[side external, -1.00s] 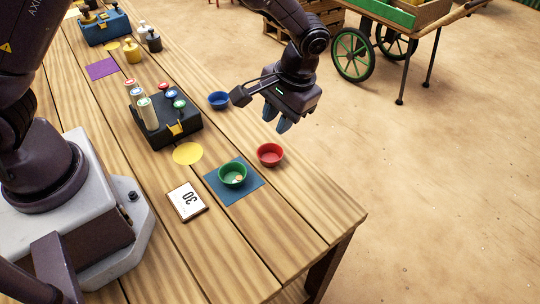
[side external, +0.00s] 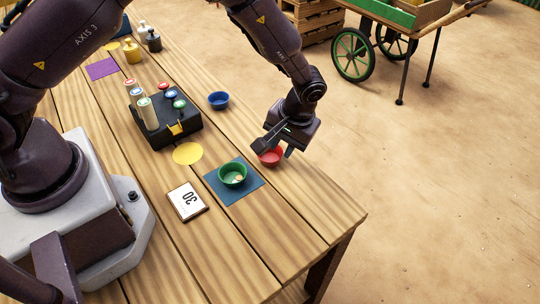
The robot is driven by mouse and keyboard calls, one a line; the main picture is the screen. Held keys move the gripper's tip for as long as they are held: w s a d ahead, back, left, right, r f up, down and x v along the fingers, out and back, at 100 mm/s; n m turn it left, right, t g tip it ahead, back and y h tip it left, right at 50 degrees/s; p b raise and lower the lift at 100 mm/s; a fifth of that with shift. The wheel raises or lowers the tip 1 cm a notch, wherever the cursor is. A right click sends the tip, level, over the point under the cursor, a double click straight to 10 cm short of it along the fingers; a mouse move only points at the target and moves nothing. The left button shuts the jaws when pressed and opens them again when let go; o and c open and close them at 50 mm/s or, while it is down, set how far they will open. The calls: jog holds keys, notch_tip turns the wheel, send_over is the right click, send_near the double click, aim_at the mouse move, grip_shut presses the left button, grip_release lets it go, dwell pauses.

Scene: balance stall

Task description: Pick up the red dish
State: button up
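The red dish (side external: 271,158) is a small round bowl on the wooden table near its right edge. My gripper (side external: 277,152) is right above it, pointing down, and hides part of its rim. The fingers look spread, one to the left and one to the right of the dish. I cannot tell whether they touch it. The dish appears to rest on the table.
A green dish (side external: 232,174) with something small inside stands on a blue mat (side external: 250,195), left of the red dish.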

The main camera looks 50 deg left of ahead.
aim_at(279, 155)
jog(key=x, duration=0.4)
jog(key=shift+s+d, duration=0.1)
jog(key=shift+s, duration=0.05)
grip_shut()
jog(key=shift+r, duration=0.1)
